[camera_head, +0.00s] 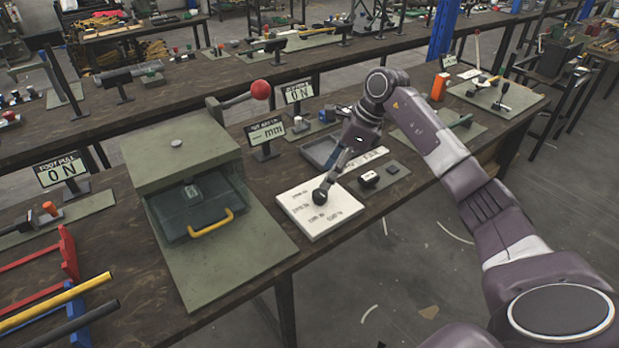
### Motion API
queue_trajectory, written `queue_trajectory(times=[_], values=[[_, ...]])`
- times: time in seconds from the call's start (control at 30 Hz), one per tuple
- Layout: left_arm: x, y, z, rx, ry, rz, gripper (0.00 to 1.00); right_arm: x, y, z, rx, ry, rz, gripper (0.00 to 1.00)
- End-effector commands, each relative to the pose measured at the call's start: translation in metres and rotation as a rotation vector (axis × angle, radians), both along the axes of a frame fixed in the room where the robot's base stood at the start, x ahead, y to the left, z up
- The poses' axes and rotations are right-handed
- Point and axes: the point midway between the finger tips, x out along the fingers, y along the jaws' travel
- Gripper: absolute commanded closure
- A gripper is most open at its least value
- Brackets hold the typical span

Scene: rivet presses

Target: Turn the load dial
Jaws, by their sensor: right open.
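A white plate (338,222) with printed dark markings lies at the bench's front edge. A dark round knob (319,196) sits on it; this looks like the load dial. The markings are too small to read. My right gripper (331,179) reaches down over the plate from above, right at the knob. Its fingers are small and dark here, so I cannot tell if they touch the knob. My left gripper is not in view.
A green press (180,150) with a red-ball lever (260,90) and yellow handle (211,223) stands left of the plate. A grey tray (320,151) and small display signs (264,132) stand behind.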

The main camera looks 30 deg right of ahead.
Motion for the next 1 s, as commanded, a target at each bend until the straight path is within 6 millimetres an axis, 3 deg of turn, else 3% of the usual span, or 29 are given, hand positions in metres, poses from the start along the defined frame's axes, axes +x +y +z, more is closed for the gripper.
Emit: queue_trajectory(times=[0.17, 0.4, 0.5, 0.63, 0.83, 0.93, 1.0], values=[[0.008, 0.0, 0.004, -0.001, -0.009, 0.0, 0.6, -0.002, -0.005, -0.009, -0.021, 0.022, 0.0, 0.52], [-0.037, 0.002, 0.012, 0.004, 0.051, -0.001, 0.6, 0.007, 0.008, -0.045, -0.016, 0.023, 0.0, 0.52], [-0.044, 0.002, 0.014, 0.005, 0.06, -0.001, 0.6, 0.011, 0.012, -0.057, -0.016, 0.022, -0.002, 0.52], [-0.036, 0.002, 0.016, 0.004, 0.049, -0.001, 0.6, 0.013, 0.015, -0.068, -0.017, 0.02, 0.0, 0.52], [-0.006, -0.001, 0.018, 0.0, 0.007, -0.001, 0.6, 0.015, 0.015, -0.072, -0.018, 0.018, -0.001, 0.52], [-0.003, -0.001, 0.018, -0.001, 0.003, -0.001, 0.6, 0.014, 0.015, -0.072, -0.018, 0.018, -0.001, 0.52], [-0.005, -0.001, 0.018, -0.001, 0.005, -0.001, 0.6, 0.014, 0.015, -0.072, -0.018, 0.018, -0.001, 0.57]])
